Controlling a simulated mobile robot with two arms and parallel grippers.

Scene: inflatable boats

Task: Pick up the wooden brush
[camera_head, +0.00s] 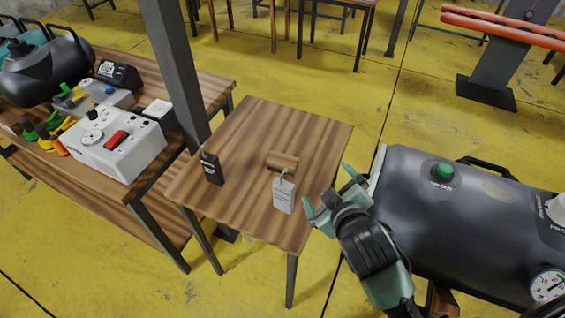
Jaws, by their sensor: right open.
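A small brown wooden piece (283,161), which looks like the wooden brush, lies on the small wooden table (245,130), right of its middle. Its bristles cannot be made out. My right gripper (331,190) is open and empty, with green fingers spread. It shows by the table's right edge, to the right of and below the brush in the picture, and apart from it. My left gripper is not in view.
A white tag (284,196) lies just below the brush, and a black tag (211,168) is further left. A large black tank (440,205) stands close on the right. A workbench with a grey control box (117,147) and a dark post (180,70) are left.

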